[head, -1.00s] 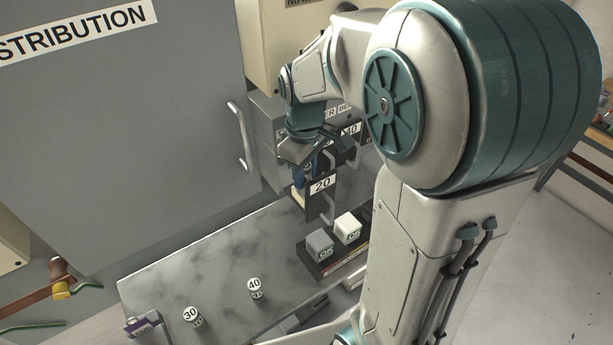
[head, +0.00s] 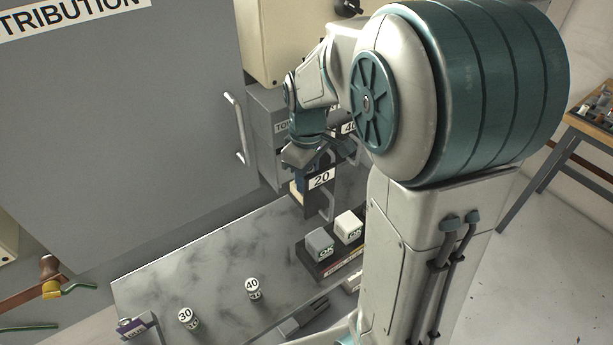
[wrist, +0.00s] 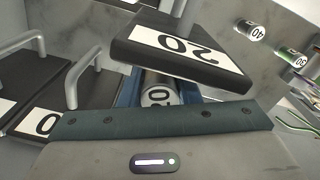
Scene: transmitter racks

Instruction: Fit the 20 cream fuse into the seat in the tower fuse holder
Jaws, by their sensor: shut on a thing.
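My gripper (head: 301,185) is at the tower fuse holder, behind the black panel with the white 20 label (head: 321,179). In the wrist view its blue fingers (wrist: 160,99) are shut on a fuse (wrist: 160,94), whose end cap shows part of a number. The black panel marked 20 (wrist: 185,52) hangs open with its metal handle, close in front of the fuse. The seat is hidden, so I cannot tell how far the fuse is in it.
Fuses marked 30 (head: 188,319) and 40 (head: 253,288) stand on the grey bench (head: 215,262). A grey cabinet (head: 120,130) stands at left.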

